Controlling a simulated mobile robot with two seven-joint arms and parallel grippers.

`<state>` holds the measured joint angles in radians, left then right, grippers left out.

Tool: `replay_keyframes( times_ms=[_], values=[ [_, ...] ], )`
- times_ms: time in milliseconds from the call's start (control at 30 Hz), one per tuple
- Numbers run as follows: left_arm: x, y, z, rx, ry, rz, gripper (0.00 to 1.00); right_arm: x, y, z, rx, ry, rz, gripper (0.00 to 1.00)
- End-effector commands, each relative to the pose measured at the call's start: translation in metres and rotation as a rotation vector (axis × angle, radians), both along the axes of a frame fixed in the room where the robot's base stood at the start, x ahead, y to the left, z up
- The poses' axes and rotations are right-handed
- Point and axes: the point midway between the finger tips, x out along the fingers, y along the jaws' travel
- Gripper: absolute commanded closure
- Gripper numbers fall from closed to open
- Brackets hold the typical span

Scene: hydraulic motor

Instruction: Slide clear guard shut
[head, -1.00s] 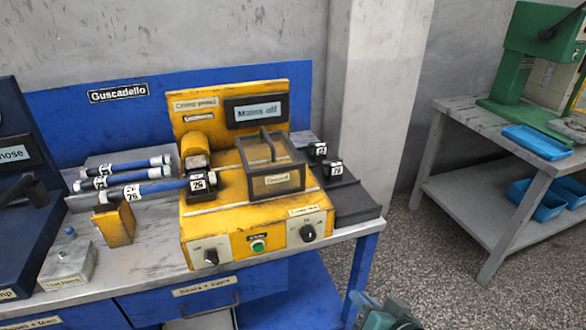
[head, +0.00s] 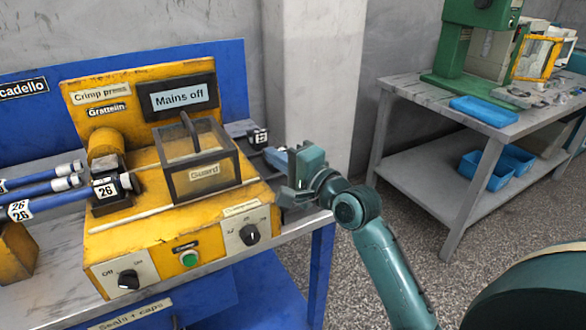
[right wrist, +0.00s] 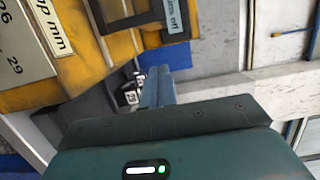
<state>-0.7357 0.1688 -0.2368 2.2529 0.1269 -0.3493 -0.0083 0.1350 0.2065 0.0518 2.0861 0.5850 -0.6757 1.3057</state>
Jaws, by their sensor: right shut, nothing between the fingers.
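The clear guard (head: 205,172) is a dark-framed box with see-through panes, a bar handle on top and a "Guard" label. It sits on the right part of the yellow crimp press (head: 85,250), to the right of the die block (head: 108,205) marked 26, which it does not cover. My right gripper (head: 272,157) is shut and empty, just right of the guard and apart from it. Its fingers show together in the right wrist view (right wrist: 157,88), beside a dark block with a white number tag. My left gripper is not in view.
Blue hoses (head: 50,201) lie left of the press, one ending at the die block. The display (head: 178,96) behind the guard reads "Mains off". Knobs and a green button (head: 190,259) line the press front. Another bench (head: 420,95) stands at the right.

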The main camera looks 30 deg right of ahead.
Motion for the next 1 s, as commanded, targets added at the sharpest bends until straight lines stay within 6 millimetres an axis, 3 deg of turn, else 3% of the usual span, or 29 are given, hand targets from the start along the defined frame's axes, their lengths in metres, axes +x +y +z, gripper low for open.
replay_keyframes(
  times_ms=[100, 200, 400, 1000],
  values=[
    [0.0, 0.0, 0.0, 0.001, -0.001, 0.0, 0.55, 0.021, 0.009, 0.0, 0.001, -0.001, 0.001, 1.0],
    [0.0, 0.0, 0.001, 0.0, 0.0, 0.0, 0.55, 0.017, 0.026, 0.0, 0.003, 0.0, 0.002, 1.0],
    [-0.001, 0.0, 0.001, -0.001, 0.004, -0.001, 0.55, 0.016, 0.043, -0.001, 0.0, 0.001, 0.0, 1.0],
    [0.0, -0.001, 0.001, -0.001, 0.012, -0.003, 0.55, 0.016, 0.045, 0.0, -0.001, 0.002, 0.0, 1.0]
  ],
)
